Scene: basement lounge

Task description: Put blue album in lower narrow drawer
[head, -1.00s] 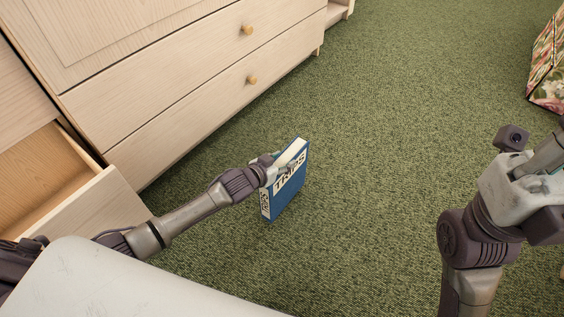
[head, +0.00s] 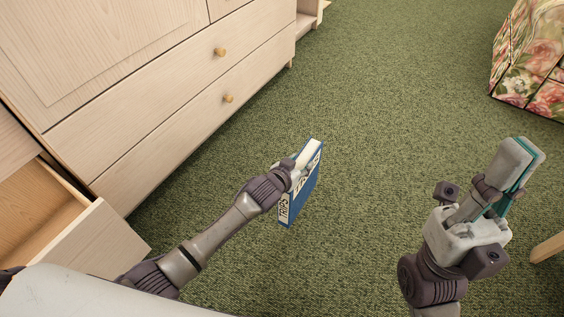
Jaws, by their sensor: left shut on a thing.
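The blue album (head: 300,196) has white pages and a white label reading "TRIPS". My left gripper (head: 299,171) is shut on its upper part and holds it upright, above the green carpet; its exact height is hard to tell. An open drawer (head: 45,215) at the lower left of the pale wooden furniture shows its inside and looks empty where visible. Its near end is hidden by my own body. The album is to the right of this drawer, apart from it. My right gripper (head: 519,165) is at the right over the carpet, with nothing seen in it; its finger gap is unclear.
Wide shut drawers with round knobs (head: 228,98) stand right of the open drawer. A floral upholstered seat (head: 535,75) is at the upper right. A wooden leg (head: 548,248) shows at the right edge. The carpet (head: 390,110) between is clear.

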